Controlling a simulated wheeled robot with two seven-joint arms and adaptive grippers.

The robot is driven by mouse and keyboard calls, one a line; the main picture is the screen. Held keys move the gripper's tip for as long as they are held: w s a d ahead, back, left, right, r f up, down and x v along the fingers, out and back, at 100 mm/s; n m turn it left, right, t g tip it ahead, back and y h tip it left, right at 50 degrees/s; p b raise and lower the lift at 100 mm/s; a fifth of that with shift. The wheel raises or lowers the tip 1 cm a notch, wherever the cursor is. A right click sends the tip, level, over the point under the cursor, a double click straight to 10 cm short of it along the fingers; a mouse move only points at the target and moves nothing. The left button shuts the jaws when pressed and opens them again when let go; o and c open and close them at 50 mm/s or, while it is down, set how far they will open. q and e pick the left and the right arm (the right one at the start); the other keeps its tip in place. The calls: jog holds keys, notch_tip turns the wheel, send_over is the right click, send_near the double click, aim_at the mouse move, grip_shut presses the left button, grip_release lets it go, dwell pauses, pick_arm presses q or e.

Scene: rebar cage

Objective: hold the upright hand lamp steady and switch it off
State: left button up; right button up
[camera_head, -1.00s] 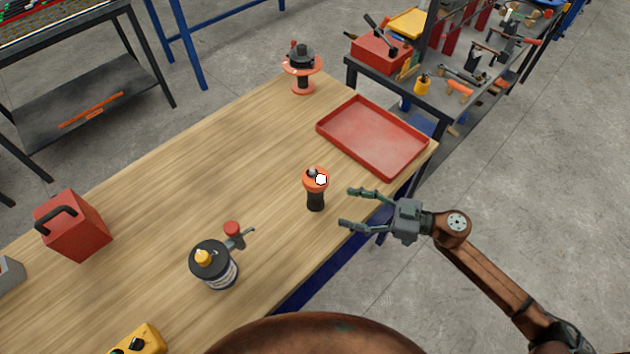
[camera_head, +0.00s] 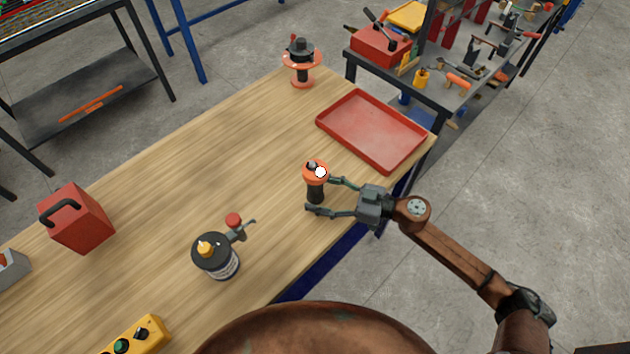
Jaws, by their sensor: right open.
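The hand lamp (camera_head: 316,187) stands upright on the wooden workbench, near its right front edge. It has an orange head with a bright white spot on top and a black handle. My right gripper (camera_head: 322,195) comes in from the right and is open. One finger reaches just behind the lamp's handle, below the head, and the other lies in front of it. I cannot tell whether either finger touches the lamp. My left gripper is not in view.
On the workbench (camera_head: 165,190), a red tray (camera_head: 372,130) lies behind the lamp and an orange-and-black reel-like object (camera_head: 302,64) stands further back. A torch canister (camera_head: 217,258), a yellow button box (camera_head: 138,336) and a red box (camera_head: 77,220) stand to the left.

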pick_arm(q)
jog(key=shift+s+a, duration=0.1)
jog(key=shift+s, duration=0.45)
pick_arm(e)
jog(key=shift+c, duration=1.4)
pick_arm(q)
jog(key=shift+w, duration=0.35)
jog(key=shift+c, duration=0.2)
pick_arm(e)
jog(key=c, duration=0.9)
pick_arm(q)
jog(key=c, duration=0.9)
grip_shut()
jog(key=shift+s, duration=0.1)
